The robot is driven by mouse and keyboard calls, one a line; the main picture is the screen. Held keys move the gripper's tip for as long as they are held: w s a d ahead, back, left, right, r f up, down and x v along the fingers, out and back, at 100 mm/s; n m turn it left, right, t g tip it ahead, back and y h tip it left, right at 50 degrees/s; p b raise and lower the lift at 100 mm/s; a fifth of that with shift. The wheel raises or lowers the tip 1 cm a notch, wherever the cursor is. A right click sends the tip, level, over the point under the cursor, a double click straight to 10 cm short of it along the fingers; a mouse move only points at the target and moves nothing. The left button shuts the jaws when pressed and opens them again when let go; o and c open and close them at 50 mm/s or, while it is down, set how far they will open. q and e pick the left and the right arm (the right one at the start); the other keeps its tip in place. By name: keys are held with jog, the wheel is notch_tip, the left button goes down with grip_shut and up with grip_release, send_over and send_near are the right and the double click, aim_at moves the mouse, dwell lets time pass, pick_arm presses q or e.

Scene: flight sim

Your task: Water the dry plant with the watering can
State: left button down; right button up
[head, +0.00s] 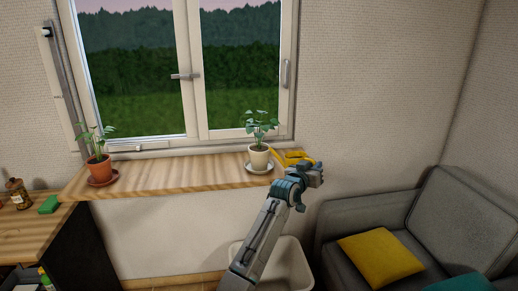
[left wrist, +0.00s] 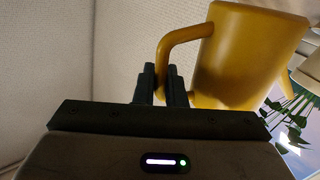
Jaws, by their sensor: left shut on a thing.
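The yellow watering can (head: 293,155) is at the right end of the wooden windowsill, partly hidden behind my left gripper (head: 318,174). In the left wrist view the can (left wrist: 235,55) fills the upper right, and my left gripper (left wrist: 167,84) is shut on its loop handle. I cannot tell whether the can touches the sill. A leafy plant in a cream pot (head: 259,158) stands just left of the can, near its spout; its leaves (left wrist: 285,125) show at the wrist view's right edge. Another plant, in a terracotta pot (head: 100,170), stands at the sill's left end. My right gripper is out of view.
The windowsill (head: 180,176) is bare between the two pots. A closed window rises behind it. A grey sofa with a yellow cushion (head: 381,257) is at the right, and a pale bin (head: 292,262) is below the sill. A counter with a green sponge (head: 48,205) is at the left.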

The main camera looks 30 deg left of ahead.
aim_at(312, 160)
pick_arm(q)
jog(key=shift+s+a+r, duration=0.1)
jog(key=shift+r, duration=0.4)
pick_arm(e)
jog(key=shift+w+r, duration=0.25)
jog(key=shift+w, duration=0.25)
pick_arm(q)
jog(key=shift+a+r+p, duration=0.1)
jog(key=shift+r+p, duration=0.1)
jog(key=shift+p, duration=0.2)
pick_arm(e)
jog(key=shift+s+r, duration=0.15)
pick_arm(q)
jog(key=shift+r, duration=0.15)
jog(key=shift+a+r+n, duration=0.1)
jog(key=shift+n, duration=0.2)
jog(key=shift+w+r+p, duration=0.15)
jog(key=shift+w+p, duration=0.05)
jog(key=shift+p, duration=0.1)
jog(key=shift+a, duration=0.1)
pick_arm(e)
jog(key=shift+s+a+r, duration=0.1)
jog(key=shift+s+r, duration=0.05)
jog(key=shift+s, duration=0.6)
pick_arm(q)
jog(key=shift+a+r, duration=0.1)
jog(key=shift+r, duration=0.25)
